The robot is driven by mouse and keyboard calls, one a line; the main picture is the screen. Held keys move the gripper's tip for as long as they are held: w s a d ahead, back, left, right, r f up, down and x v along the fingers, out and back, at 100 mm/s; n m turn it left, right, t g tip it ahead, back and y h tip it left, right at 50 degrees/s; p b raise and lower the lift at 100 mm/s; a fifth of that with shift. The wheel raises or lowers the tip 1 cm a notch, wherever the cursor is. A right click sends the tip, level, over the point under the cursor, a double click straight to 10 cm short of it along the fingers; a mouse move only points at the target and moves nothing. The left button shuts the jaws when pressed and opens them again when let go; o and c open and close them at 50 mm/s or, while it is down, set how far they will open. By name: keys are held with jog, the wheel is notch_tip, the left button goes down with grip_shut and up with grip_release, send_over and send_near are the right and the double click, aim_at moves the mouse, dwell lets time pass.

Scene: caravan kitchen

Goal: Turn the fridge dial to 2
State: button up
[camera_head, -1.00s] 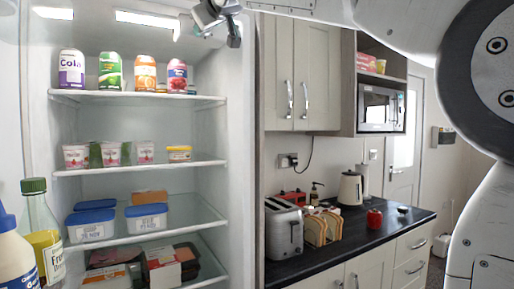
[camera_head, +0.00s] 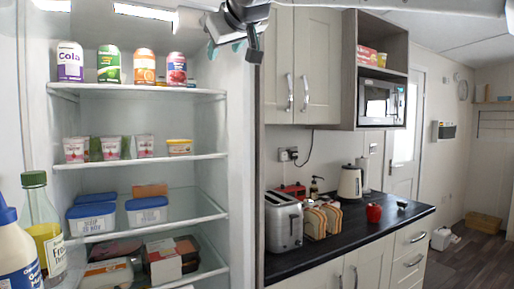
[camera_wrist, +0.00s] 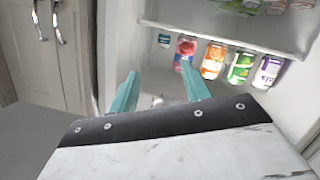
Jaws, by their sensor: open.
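The open fridge (camera_head: 215,130) fills the left half of the head view. My gripper (camera_head: 232,54) is at its upper right, by the right side wall near the ceiling. Its two teal fingers are apart, with nothing held between them. The wrist view shows the open fingers (camera_wrist: 160,88) pointing into the fridge. A small pale, knob-like thing (camera_wrist: 157,101) shows low between them; I cannot tell if it is the dial. No dial marks can be read. In the head view, my gripper hides part of the fridge's upper right.
Several drink cans (camera_head: 110,66) stand on the top shelf (camera_head: 140,88), left of my gripper. Cups and blue-lidded tubs (camera_head: 147,212) fill lower shelves. Bottles (camera_head: 42,225) stand at the front left. A grey cupboard (camera_head: 306,65) is right of the fridge.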

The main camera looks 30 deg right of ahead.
jog(key=s+d+f+g, duration=0.1)
jog(key=s+f+g, duration=0.2)
jog(key=f, duration=0.9)
jog(key=s+d+f+m+g, duration=0.1)
jog(key=s+f+g, duration=0.2)
jog(key=s+f, duration=0.3)
jog(key=shift+s+d+f+m, duration=0.2)
jog(key=shift+d+f+m, duration=0.1)
jog(key=shift+f, duration=2.6)
jog(key=s+f+m+g+y, duration=0.1)
jog(key=s+f+g, duration=0.3)
jog(key=s+f, duration=0.5)
jog(key=s+f+g, duration=0.3)
jog(key=s+f, duration=0.7)
jog(key=f, duration=0.5)
jog(key=shift+s+a+f+m+g+y, duration=0.2)
jog(key=shift+a+m+g+y, duration=0.1)
jog(key=shift+m+g+y, duration=0.1)
